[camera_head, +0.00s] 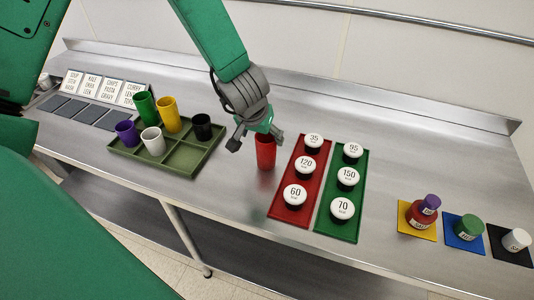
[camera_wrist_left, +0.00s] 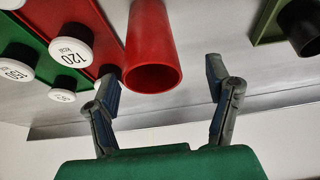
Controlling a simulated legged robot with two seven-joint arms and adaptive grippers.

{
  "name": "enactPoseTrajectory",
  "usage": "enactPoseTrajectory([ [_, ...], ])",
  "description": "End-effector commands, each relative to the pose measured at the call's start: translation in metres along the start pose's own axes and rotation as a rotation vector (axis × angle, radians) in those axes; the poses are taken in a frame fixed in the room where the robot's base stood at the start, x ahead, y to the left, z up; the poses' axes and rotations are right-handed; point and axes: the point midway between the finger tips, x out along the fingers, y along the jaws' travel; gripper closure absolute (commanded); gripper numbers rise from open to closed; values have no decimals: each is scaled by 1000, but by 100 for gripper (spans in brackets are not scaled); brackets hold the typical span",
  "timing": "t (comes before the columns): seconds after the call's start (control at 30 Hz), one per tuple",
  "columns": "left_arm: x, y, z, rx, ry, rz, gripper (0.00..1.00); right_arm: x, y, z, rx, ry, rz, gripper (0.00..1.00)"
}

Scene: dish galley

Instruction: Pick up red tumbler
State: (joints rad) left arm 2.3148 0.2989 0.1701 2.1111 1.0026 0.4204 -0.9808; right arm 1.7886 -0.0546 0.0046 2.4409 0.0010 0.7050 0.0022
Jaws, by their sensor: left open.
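The red tumbler (camera_head: 265,153) stands upright on the steel counter, between the green divided tray and the red mat. In the left wrist view the red tumbler (camera_wrist_left: 152,50) shows its open mouth, between and beyond the two fingers. My left gripper (camera_head: 258,140) is open, just above and behind the tumbler, with its fingers spread around the upper part. In the left wrist view my left gripper (camera_wrist_left: 163,88) has nothing between its pads that I can see as gripped. My right gripper is not in view.
The green tray (camera_head: 188,160) holds green, yellow, purple, white and black tumblers at left. The red mat (camera_head: 290,211) and green mat (camera_head: 325,225) carry white-topped, numbered pieces close on the right. Coloured squares with jars lie farther right. Bare counter lies in front.

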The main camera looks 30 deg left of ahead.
Motion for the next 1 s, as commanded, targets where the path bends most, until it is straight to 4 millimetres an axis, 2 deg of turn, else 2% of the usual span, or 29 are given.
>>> enactPoseTrajectory([
  [0.17,11,2,1,-2,-2,2,27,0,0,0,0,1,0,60],
  [0.43,49,8,-1,-2,-2,1,27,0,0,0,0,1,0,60],
  [0.73,54,8,-1,-1,2,1,27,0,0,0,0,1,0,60],
  [0.77,54,8,-1,-1,2,1,31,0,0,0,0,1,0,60],
  [0.9,54,8,-2,-1,1,1,80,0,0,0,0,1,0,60],
  [0.93,54,8,-2,-1,1,1,84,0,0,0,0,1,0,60],
  [1.0,54,8,-2,0,1,1,84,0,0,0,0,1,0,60],
])
